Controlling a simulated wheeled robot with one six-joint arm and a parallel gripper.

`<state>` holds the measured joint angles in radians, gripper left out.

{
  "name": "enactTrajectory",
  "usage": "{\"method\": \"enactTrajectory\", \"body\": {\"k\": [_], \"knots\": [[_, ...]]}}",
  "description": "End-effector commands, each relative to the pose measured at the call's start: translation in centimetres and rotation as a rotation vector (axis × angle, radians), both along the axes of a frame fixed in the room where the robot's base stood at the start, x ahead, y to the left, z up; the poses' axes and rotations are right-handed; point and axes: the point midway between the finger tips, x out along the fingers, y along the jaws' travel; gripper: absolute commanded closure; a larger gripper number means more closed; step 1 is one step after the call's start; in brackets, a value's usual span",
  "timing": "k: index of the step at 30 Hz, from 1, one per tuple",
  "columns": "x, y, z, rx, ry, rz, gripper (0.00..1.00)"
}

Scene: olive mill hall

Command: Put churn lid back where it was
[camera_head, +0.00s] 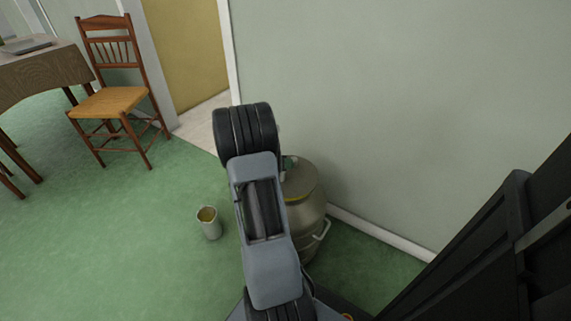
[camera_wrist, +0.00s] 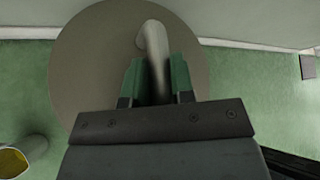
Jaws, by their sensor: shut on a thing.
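The churn (camera_head: 308,222) is a grey metal can with a side handle, standing on the floor by the wall, partly hidden behind my arm. The churn lid (camera_head: 304,180) is a grey round disc over the churn's mouth. A thin yellow sliver shows below its near edge, so it looks slightly raised or off-centre; I cannot tell whether it touches the rim. In the wrist view the lid (camera_wrist: 88,70) fills the upper middle. My gripper (camera_wrist: 156,82) has green fingers shut on the lid's curved handle (camera_wrist: 154,42). In the head view the gripper (camera_head: 290,162) is mostly hidden by my arm.
A small pale cup (camera_head: 210,226) with yellow inside stands on the green floor left of the churn. The wall (camera_head: 400,110) and its white skirting (camera_head: 375,231) are close behind. A chair (camera_head: 112,98) and a table (camera_head: 42,72) stand far left.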

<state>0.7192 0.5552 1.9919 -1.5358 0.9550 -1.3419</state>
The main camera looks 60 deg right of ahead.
Motion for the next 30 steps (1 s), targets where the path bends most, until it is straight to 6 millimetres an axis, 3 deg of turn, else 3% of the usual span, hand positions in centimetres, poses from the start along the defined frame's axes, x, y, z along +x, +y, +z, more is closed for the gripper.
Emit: {"method": "enactTrajectory", "body": {"k": [27, 28, 30], "knots": [[0.0, 0.0, -1.0, -0.002, 0.001, 0.000, 1.00], [0.0, 0.0, -1.0, -0.002, -0.001, 0.001, 0.76], [0.0, 0.0, -0.9, -0.002, -0.001, 0.001, 0.69]]}}
